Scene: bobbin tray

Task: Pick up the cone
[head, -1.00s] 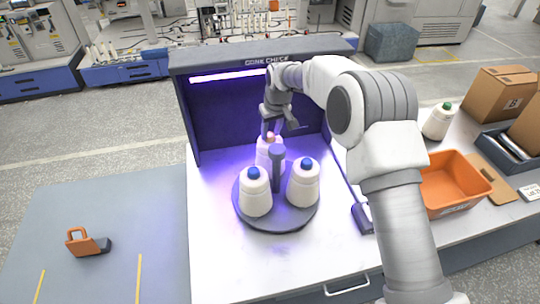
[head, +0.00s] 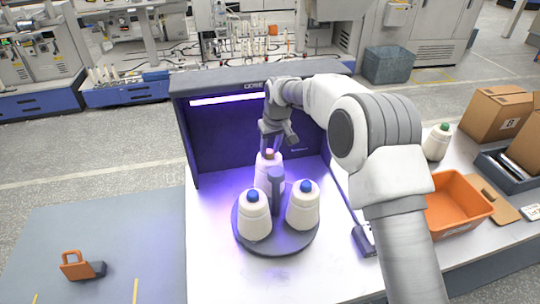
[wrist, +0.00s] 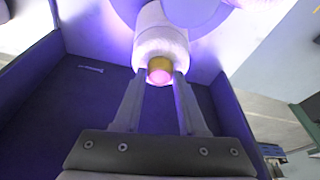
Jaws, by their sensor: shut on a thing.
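The cone in my grip is white with an orange-pink tip; it shows at the back of the round dark turntable (head: 278,243) in the head view (head: 266,176). My gripper (head: 270,151) comes down from above and is shut on its tip. In the wrist view the two fingers (wrist: 160,78) lie on either side of the tip of the cone (wrist: 160,45). The cone's base is partly hidden behind the turntable's centre post (head: 275,185), so I cannot tell whether it touches the turntable.
Two blue-tipped white cones stand at the turntable's front left (head: 255,217) and front right (head: 302,208). A dark lit booth (head: 210,140) encloses the back. An orange bin (head: 458,218) and a green-tipped cone (head: 436,144) are at the right.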

